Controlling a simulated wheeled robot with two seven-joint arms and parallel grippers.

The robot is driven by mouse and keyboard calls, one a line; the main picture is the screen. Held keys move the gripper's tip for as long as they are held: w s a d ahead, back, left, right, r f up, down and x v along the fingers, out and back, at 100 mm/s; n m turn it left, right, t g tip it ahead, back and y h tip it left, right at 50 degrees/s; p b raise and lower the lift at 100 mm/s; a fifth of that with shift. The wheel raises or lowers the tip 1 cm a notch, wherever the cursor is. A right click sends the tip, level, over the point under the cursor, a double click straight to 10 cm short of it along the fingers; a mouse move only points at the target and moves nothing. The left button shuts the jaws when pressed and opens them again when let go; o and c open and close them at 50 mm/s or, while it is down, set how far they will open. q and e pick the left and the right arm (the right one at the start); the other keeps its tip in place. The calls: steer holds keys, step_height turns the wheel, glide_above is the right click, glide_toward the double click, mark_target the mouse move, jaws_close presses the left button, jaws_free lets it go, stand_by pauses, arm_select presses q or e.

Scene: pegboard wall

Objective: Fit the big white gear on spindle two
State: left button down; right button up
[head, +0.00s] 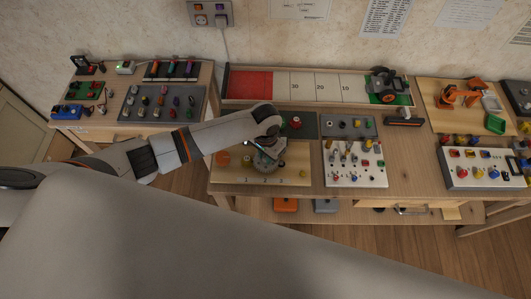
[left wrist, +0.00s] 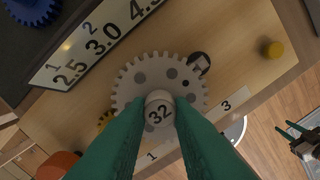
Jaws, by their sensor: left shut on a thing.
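The big white gear (left wrist: 135,85) shows pale grey in the left wrist view, flat-side up over the wooden gear board (left wrist: 240,70). Its knob marked 32 (left wrist: 160,108) is between the green fingers of my left gripper (left wrist: 160,118), which is shut on it. In the head view my left gripper (head: 266,160) is over the middle of the board (head: 298,176). The gear covers the place behind label 2, so spindle two is hidden. I cannot tell whether the gear is on it. My right gripper (left wrist: 294,132) is apart from the board, fingers spread and empty.
An amber gear (left wrist: 104,119) peeks out beside the white gear's left edge. An orange round part (left wrist: 58,165) is near the board's left end. A blue gear (left wrist: 32,8) lies in the dark tray behind.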

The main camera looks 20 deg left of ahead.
mark_target(265, 157)
arm_select(q)
steer(key=shift+f, duration=0.5)
steer(key=shift+f, duration=0.25)
stand_by(0.8)
steer(key=c, duration=0.8)
jaws_free()
steer(key=shift+r, duration=0.1)
step_height(265, 157, up, 7)
steer(key=p, duration=0.8)
